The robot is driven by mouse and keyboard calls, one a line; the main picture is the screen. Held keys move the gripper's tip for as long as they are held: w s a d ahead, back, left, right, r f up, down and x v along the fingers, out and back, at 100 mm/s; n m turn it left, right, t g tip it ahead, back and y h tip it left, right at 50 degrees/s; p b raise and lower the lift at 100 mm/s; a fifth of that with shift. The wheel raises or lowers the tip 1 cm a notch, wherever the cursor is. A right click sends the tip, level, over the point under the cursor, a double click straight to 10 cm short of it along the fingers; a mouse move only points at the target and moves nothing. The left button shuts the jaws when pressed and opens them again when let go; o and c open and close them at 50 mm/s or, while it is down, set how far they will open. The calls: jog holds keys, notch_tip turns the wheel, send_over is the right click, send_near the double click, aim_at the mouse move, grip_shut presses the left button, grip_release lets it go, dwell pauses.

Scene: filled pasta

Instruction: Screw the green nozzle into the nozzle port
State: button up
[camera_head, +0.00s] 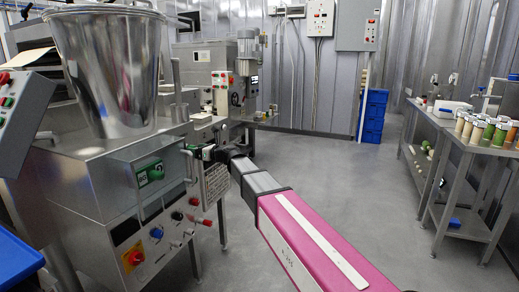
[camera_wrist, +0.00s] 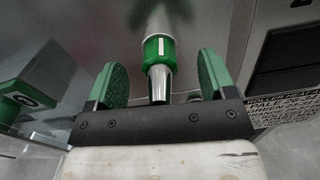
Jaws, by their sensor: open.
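In the wrist view the green nozzle (camera_wrist: 158,52), a green collar with a white mark and a metal tip, points toward my gripper (camera_wrist: 163,72). Its upper end meets a round metal part (camera_wrist: 160,16), which looks like the nozzle port; how deep the nozzle sits in it I cannot tell. My gripper is open, with one green-padded finger on each side of the nozzle and visible gaps between. In the head view my gripper (camera_head: 203,152) is at the right side of the steel filling machine (camera_head: 95,190); the nozzle is not discernible there.
A large steel hopper (camera_head: 110,65) tops the machine, with knobs and valves on its front and side. A blue bin (camera_head: 15,262) is at lower left. A steel bench (camera_head: 450,135) with jars stands at right. The floor (camera_head: 350,190) between is clear.

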jog(key=v, duration=0.6)
dwell(0.5)
jog(key=shift+s+d, duration=0.1)
jog(key=shift+d, duration=0.05)
